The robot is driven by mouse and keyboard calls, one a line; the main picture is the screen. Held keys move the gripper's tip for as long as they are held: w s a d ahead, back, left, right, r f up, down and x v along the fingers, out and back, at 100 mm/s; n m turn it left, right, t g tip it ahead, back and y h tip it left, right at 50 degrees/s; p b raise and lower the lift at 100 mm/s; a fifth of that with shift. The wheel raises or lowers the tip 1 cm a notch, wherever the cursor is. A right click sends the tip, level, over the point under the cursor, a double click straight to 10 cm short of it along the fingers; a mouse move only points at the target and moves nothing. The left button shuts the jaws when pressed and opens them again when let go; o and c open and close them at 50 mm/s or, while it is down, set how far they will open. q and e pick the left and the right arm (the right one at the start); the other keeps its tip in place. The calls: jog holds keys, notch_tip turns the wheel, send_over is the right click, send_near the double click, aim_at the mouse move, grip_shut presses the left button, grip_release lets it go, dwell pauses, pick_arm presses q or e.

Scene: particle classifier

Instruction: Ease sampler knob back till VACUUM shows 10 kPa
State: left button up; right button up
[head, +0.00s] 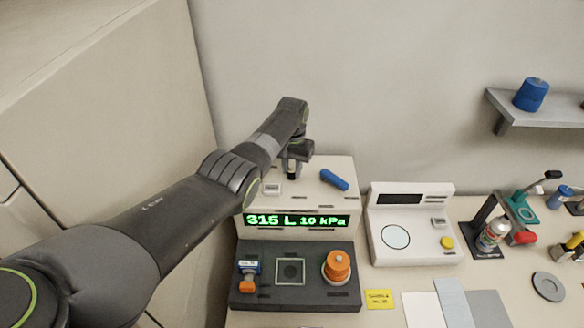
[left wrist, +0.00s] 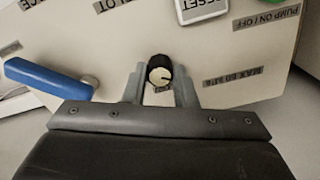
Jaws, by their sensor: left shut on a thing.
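The sampler (head: 330,204) is a cream box with a dark lower front. Its green display (head: 297,221) reads "315 L 10 kPa". A small black knob with a pale top and a pointer line (left wrist: 159,72) sits on its upper face. My left gripper (left wrist: 160,88) is shut on this knob, one finger on each side. In the head view my left gripper (head: 292,168) reaches down onto the back of the top face, and the knob is mostly hidden there. My right gripper is not in view.
A blue lever (head: 334,180) lies just right of my left gripper; it also shows in the left wrist view (left wrist: 48,80). A RESET button (left wrist: 203,8) is close by. An orange knob (head: 338,265) stands on the lower front. A white scale-like device (head: 411,225) stands to the right.

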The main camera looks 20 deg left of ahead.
aim_at(293, 170)
pick_arm(q)
jog(key=o, duration=1)
jog(key=shift+r, duration=0.1)
jog(key=shift+w+r, duration=0.1)
jog(key=shift+r, duration=0.55)
notch_tip(293, 170, up, 16)
jog(key=b, duration=0.1)
jog(key=shift+b, duration=0.4)
jog(key=shift+d+f, duration=0.1)
